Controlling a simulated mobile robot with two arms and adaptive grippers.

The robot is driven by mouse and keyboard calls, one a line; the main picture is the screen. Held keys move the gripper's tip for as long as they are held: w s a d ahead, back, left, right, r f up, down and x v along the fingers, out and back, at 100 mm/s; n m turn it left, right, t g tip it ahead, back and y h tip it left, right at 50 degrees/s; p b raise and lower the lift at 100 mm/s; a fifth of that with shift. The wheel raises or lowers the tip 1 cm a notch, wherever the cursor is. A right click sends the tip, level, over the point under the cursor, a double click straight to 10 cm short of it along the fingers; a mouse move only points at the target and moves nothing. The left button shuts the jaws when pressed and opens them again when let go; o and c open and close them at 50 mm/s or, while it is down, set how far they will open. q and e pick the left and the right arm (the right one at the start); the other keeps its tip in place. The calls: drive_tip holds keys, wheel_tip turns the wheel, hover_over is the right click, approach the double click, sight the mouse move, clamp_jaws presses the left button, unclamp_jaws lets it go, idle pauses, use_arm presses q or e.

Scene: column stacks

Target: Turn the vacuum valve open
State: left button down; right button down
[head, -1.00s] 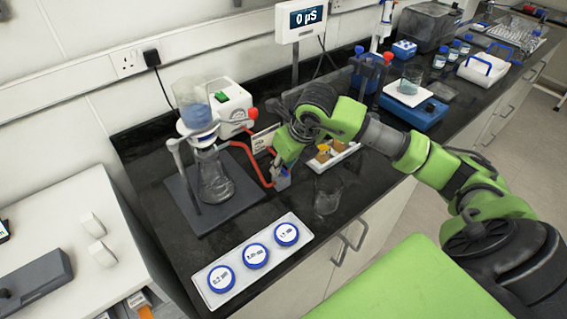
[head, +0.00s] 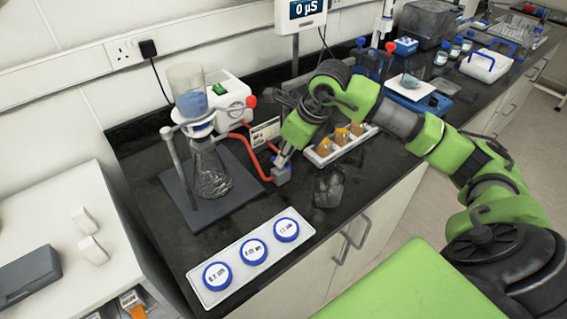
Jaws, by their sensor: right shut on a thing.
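The vacuum valve is a small blue-grey block (head: 281,173) on the black bench, with red tubing (head: 256,160) running from it towards the filter flask. My right gripper (head: 283,159) reaches down from the right onto the top of the valve. It is shut on the valve's handle, which is mostly hidden by the fingers. The glass filter flask (head: 212,178) stands on a dark base plate, with a funnel (head: 189,92) holding blue liquid above it. A white pump (head: 228,95) with a green switch stands behind. My left gripper is not in view.
A white tray with three blue-rimmed discs (head: 252,251) lies at the front edge. An empty glass beaker (head: 328,188) stands just right of the valve. A rack of amber-capped bottles (head: 343,143) sits behind the beaker, and a small card (head: 265,133) stands behind the valve.

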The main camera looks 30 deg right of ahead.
drive_tip(key=n, duration=0.1)
drive_tip(key=n+y+b, duration=0.1)
drive_tip(key=shift+w+d+n+b, duration=0.2)
drive_tip(key=shift+n+b, duration=0.1)
drive_tip(key=shift+n, duration=0.1)
drive_tip(key=n+g+y+b, duration=0.1)
drive_tip(key=n, duration=0.2)
drive_tip(key=shift+w+n, duration=0.1)
drive_tip(key=shift+n, duration=0.2)
drive_tip(key=n+g, duration=0.1)
drive_tip(key=n, duration=0.1)
drive_tip(key=n+g, duration=0.1)
drive_tip(key=n, duration=0.1)
drive_tip(key=shift+w+d+r+y, duration=0.1)
drive_tip(key=shift+w+y, duration=0.1)
drive_tip(key=shift+y, duration=0.1)
drive_tip(key=shift+w+n+g+b, duration=0.1)
drive_tip(key=shift+n+g+b, duration=0.45)
drive_tip(key=shift+n, duration=1.25)
drive_tip(key=c, duration=2.2)
unclamp_jaws()
drive_tip(key=shift+o, duration=0.2)
